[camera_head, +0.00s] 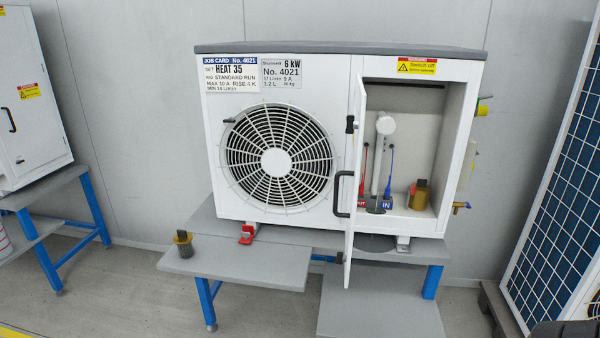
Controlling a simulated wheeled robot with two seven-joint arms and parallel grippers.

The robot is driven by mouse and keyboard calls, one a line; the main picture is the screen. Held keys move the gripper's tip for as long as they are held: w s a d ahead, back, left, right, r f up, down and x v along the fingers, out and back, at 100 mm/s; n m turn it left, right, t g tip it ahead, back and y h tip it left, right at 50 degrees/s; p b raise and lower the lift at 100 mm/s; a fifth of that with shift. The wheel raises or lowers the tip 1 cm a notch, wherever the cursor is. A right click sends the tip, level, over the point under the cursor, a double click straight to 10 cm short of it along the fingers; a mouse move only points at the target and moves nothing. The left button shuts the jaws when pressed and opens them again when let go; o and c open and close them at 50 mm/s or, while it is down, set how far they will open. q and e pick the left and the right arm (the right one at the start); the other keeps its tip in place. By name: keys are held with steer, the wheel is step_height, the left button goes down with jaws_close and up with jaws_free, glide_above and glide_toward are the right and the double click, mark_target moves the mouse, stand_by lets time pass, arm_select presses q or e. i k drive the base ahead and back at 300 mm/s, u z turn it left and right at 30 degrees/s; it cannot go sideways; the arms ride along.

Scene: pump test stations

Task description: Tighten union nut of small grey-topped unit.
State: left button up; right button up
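The white unit (345,160) with a flat grey top (340,48) stands on a grey bench with blue legs. Its service door (354,185) stands open toward me, seen nearly edge-on. In the open compartment (440,130) is an upright grey pipe with a round white end (386,124). Red and blue handled parts stand beside it, above a red OUT label and a blue IN label (384,204). A brass fitting with a dark top (420,194) sits at the compartment's right. I cannot tell which part is the union nut. Neither gripper is in view.
A similar brass piece (183,243) stands on the left grey shelf (240,266). A red clamp-like part (247,233) is at the unit's left foot. A lower grey platform (380,314) lies in front. Another white unit (30,100) is left; a blue panel (560,190) is right.

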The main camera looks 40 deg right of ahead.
mark_target(384, 118)
steer(key=u, duration=0.8)
steer(key=i, duration=0.9)
steer(key=z, duration=3.55)
steer(key=i, duration=0.75)
steer(key=u, duration=0.45)
